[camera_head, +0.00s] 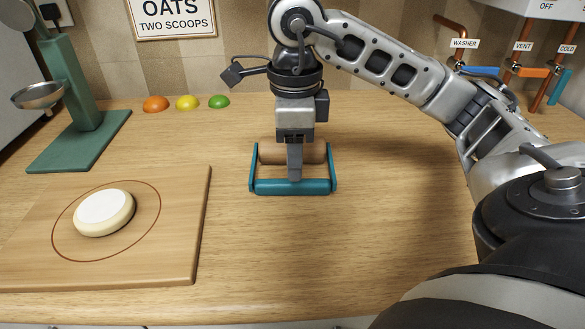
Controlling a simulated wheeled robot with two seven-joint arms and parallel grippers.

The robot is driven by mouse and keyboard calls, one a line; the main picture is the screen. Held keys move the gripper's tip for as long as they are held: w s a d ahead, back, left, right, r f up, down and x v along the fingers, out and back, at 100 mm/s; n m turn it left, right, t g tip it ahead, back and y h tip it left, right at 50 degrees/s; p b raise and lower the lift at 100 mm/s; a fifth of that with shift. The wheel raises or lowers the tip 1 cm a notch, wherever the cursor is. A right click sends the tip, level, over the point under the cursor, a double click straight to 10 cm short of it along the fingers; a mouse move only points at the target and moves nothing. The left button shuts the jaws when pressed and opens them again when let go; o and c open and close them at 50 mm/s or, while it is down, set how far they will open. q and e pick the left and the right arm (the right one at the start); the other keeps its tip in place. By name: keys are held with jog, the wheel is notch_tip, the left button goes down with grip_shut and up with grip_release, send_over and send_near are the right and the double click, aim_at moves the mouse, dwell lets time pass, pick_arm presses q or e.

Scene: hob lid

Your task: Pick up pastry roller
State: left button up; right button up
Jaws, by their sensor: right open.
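The pastry roller (270,187) lies on the wooden worktop in the middle of the head view. It has a brown cylinder (272,153) in a teal frame with side arms and a front bar. My right gripper (295,175) points down over the roller's middle, with its fingers at the cylinder and behind or above the front bar. The jaws are open; the finger seen end-on hides the other one and part of the cylinder. I cannot tell whether the fingers touch the roller. My left gripper is not in view.
A wooden board (185,235) with a round cream dough disc (104,212) lies at left. A green stand with a metal pan (85,95) stands behind it. Orange, yellow and green domes (187,103) line the back wall. The worktop right of the roller is clear.

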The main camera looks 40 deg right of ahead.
jog(key=shift+w+f+b, duration=0.15)
jog(key=shift+f+b, duration=0.2)
jog(key=shift+f, duration=2.3)
grip_shut()
